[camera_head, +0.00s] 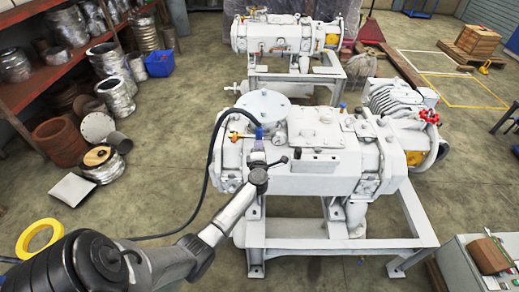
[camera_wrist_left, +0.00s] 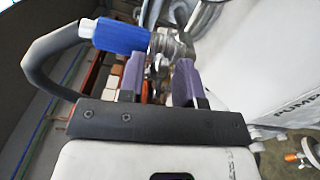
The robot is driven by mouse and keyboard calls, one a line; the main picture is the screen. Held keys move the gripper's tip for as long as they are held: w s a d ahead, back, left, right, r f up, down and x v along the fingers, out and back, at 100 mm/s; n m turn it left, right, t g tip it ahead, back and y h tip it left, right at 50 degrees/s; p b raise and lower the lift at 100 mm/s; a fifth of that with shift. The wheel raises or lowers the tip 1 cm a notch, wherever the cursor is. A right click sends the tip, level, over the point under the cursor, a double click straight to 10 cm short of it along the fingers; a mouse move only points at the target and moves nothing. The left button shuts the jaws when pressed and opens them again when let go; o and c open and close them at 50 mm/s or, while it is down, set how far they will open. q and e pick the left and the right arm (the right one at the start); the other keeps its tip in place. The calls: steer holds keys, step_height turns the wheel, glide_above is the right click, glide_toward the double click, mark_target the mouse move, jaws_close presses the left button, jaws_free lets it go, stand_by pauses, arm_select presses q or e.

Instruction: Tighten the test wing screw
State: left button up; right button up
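The white vacuum pump (camera_head: 310,160) stands on a white frame in the middle of the head view. My left gripper (camera_head: 258,146) is at its left end, just below a blue hose connector (camera_head: 259,133). In the left wrist view its two purple fingers (camera_wrist_left: 158,82) are apart, with a metal fitting (camera_wrist_left: 160,45) just beyond and partly between them. Contact cannot be told. A small orange handle (camera_head: 240,137) sits left of the gripper in the head view. The test wing screw is too small or hidden to tell clearly. My right gripper is not in view.
A black hose (camera_head: 211,150) loops down left of the pump from the blue connector, which also shows in the left wrist view (camera_wrist_left: 121,36). A second pump (camera_head: 285,38) stands behind. Shelves (camera_head: 50,75) with metal parts line the left. A control box (camera_head: 475,265) is at lower right.

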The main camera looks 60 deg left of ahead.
arm_select(q)
jaws_close()
steer(key=shift+r+m+p, duration=0.2)
steer(key=shift+m+p, duration=0.4)
steer(key=shift+p, duration=0.25)
steer(key=shift+m+p, duration=0.7)
steer(key=shift+p, duration=0.1)
steer(key=m+p, duration=0.2)
steer(key=shift+f+m, duration=0.1)
steer(key=shift+m, duration=0.3)
steer(key=shift+f+m+p, duration=0.1)
steer(key=shift+m+p, duration=0.7)
steer(key=shift+m, duration=0.1)
jaws_free()
steer(key=shift+d, duration=0.1)
